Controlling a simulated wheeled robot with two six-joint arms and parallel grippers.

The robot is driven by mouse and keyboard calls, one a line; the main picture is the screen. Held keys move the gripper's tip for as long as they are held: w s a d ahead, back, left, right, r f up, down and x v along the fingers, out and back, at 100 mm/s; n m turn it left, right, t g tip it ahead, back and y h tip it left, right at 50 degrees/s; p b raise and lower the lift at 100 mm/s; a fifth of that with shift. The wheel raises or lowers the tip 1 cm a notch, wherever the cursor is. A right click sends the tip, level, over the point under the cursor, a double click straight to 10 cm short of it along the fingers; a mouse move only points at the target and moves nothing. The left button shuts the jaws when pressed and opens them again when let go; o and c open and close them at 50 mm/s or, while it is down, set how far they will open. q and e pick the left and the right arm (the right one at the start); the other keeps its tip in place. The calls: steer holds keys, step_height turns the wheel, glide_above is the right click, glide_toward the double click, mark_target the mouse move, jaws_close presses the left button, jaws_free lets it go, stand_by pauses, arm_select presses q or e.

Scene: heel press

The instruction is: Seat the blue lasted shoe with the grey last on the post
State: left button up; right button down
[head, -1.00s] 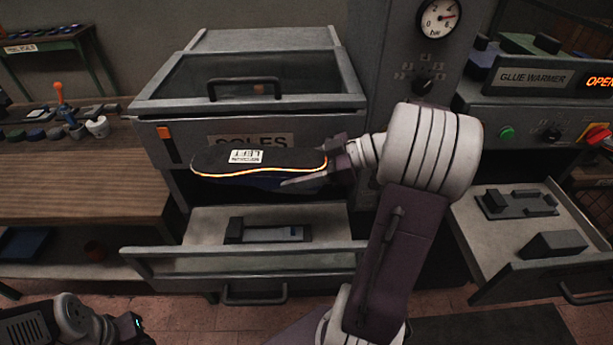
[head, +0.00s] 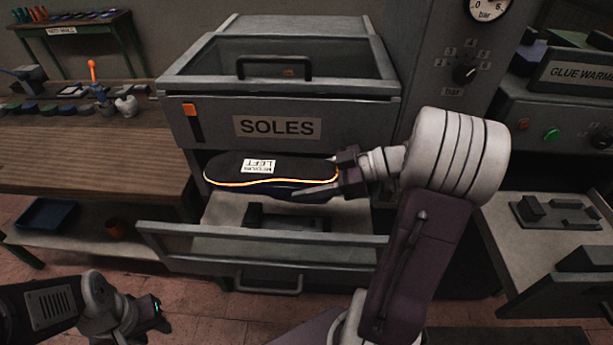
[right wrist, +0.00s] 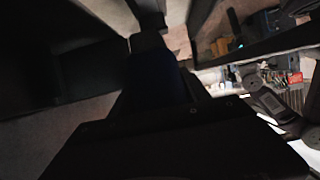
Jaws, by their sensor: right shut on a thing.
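A dark shoe-shaped piece (head: 225,169) with a glowing orange rim is held level in front of the soles cabinet, with its black underside up. A white label with upside-down "LEFT" lettering lies on it. A dark blue part shows dimly under the rim; any grey last is hidden. My right gripper (head: 326,179) is shut on its right end. In the right wrist view a dark blue surface (right wrist: 155,75) fills the middle, very dark. My left gripper (head: 158,308) is low at the left, away from the piece; its jaws are too small to read. I cannot make out the post.
The soles cabinet (head: 330,108) stands behind the piece. Its open lower drawer (head: 350,247) lies below, with a dark fixture (head: 262,216) inside. A wooden bench (head: 80,160) is at left. The glue warmer (head: 570,75) and another open drawer (head: 530,250) are at right.

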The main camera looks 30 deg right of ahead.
steer(key=shift+f+b, duration=0.55)
steer(key=shift+f, duration=0.45)
step_height(320, 180, down, 3)
steer(key=shift+f+b, duration=0.2)
steer(key=shift+b, duration=1)
step_height(320, 180, down, 3)
steer(key=b, duration=0.4)
steer(key=shift+f, duration=0.1)
steer(key=shift+f+b, duration=0.65)
steer(key=shift+b, duration=0.2)
steer(key=shift+c, duration=2.2)
jaws_free()
steer(key=shift+f, duration=0.1)
steer(key=p+v, duration=0.1)
steer(key=v, duration=0.8)
steer(key=shift+p, duration=0.4)
